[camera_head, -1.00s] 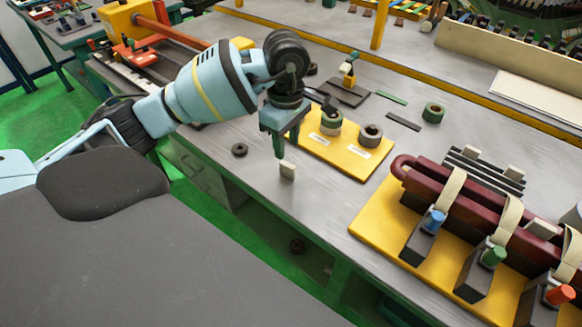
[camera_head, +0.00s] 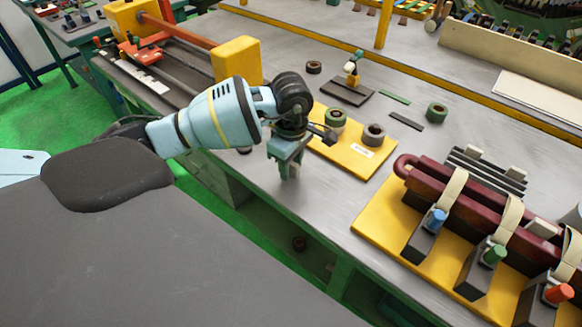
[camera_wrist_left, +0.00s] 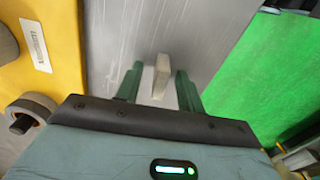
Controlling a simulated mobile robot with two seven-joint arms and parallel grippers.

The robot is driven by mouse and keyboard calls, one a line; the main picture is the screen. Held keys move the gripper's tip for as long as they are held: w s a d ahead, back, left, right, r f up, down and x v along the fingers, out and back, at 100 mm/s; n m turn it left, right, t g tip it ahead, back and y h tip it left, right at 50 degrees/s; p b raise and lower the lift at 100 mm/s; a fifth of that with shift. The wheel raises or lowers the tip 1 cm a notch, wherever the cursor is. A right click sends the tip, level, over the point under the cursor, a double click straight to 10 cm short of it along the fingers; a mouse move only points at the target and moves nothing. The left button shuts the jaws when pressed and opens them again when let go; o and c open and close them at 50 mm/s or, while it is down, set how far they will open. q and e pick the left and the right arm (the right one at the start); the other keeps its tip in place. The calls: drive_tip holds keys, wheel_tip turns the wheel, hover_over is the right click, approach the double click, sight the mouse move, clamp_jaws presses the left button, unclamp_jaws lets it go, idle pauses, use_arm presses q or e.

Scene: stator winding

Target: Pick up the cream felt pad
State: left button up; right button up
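The cream felt pad (camera_wrist_left: 161,77) is a small pale block standing on the grey bench top. In the left wrist view it sits between the two green fingers of my left gripper (camera_wrist_left: 158,88), with a narrow gap on each side. In the head view my left gripper (camera_head: 290,170) points down near the bench's front edge, and its fingers hide the pad. The left gripper is open around the pad. My right gripper is not in view.
A yellow plate (camera_head: 352,145) with tape rolls (camera_head: 373,134) lies just behind the left gripper. To the right, a yellow base (camera_head: 375,222) carries a dark red coil (camera_head: 465,195) with straps and clamps. The bench front edge is close, with green floor (camera_wrist_left: 260,65) beyond.

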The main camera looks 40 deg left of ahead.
sight(292, 164)
use_arm(q)
drive_tip(key=shift+c, duration=0.5)
clamp_jaws()
drive_tip(key=shift+r, duration=0.1)
drive_tip(key=shift+r, duration=0.1)
drive_tip(key=shift+r, duration=0.2)
wheel_tip(292, 164, up, 3)
drive_tip(key=shift+d+f, duration=0.1)
drive_tip(key=shift+d, duration=0.05)
drive_tip(key=s+d+r+b, duration=0.1)
drive_tip(key=s+d, duration=1)
drive_tip(key=shift+s+r, duration=0.15)
drive_tip(key=shift+r, duration=0.1)
